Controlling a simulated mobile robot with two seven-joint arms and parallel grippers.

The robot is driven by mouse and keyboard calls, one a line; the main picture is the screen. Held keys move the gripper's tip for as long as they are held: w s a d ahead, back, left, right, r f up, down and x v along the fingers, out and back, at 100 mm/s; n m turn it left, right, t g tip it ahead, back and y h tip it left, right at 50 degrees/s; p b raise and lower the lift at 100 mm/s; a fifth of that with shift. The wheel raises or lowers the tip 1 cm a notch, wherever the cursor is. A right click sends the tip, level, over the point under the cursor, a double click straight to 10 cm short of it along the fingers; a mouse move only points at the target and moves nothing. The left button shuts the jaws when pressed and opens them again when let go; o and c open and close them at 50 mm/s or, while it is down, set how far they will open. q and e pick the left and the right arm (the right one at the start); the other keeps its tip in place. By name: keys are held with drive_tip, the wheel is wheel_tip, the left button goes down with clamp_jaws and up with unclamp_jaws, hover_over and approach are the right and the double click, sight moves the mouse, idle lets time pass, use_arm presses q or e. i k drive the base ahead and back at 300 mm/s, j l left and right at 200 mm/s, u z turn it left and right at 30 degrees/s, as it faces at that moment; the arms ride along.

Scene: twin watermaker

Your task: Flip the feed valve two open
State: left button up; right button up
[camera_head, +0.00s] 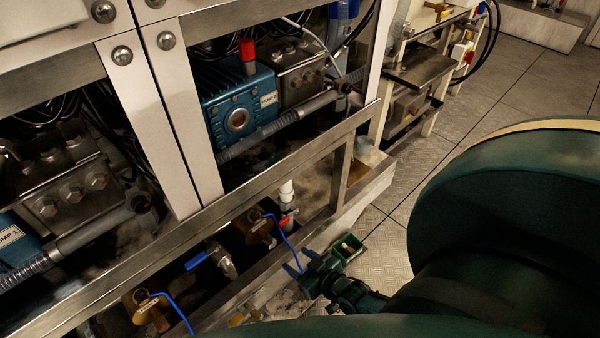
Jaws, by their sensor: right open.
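A brass valve (257,230) with a small label sits in the lower frame bay below the blue pump. Its thin blue lever (285,243) slopes down to the right. I take it for feed valve two, but its label is too small to read. My dark green right gripper (298,261) is open, its fingers at the lower end of this lever. I cannot tell whether they touch it. A similar brass valve (143,308) with a blue lever (176,309) is at the lower left. My left gripper is not in view.
A blue-handled steel valve (212,260) sits between the brass valves. A white pipe with a red part (287,215) stands right of the upper one. A metal frame rail (222,228) runs above the valves. A green box (349,248) is beside my gripper.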

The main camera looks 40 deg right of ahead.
sight(200, 257)
drive_tip(key=k+l, duration=0.1)
drive_tip(key=k, duration=0.65)
drive_tip(key=k+l, duration=0.1)
drive_tip(key=k, duration=0.65)
